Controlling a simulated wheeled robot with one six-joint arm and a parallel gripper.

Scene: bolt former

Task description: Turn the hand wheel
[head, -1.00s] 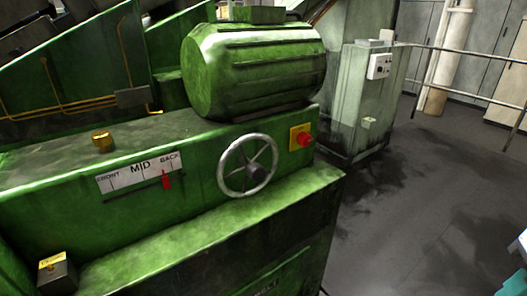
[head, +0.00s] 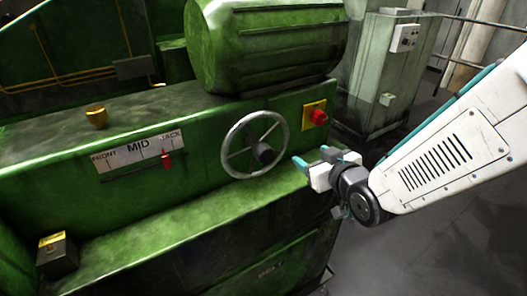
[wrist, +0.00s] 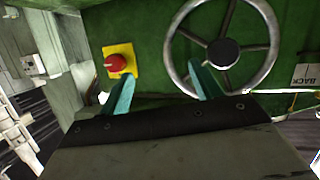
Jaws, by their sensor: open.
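The hand wheel (head: 228,148) is a grey metal ring with spokes and a dark hub, mounted on the front face of the green machine. It also shows in the wrist view (wrist: 272,35), where its lower rim lies by one finger. My gripper (head: 312,157) is just right of the wheel in the head view, its teal fingers apart and nothing between them. In the wrist view my gripper (wrist: 163,85) has one finger overlapping the wheel's lower rim and the other below the red button. I cannot tell whether the finger touches the rim.
A red button on a yellow plate (head: 318,116) sits right of the wheel, close to my gripper. A FRONT–MID–BACK scale (head: 138,150) with a red pointer (head: 167,160) is to the left. A green ledge (head: 180,215) juts out below. A grey cabinet (head: 385,75) stands behind.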

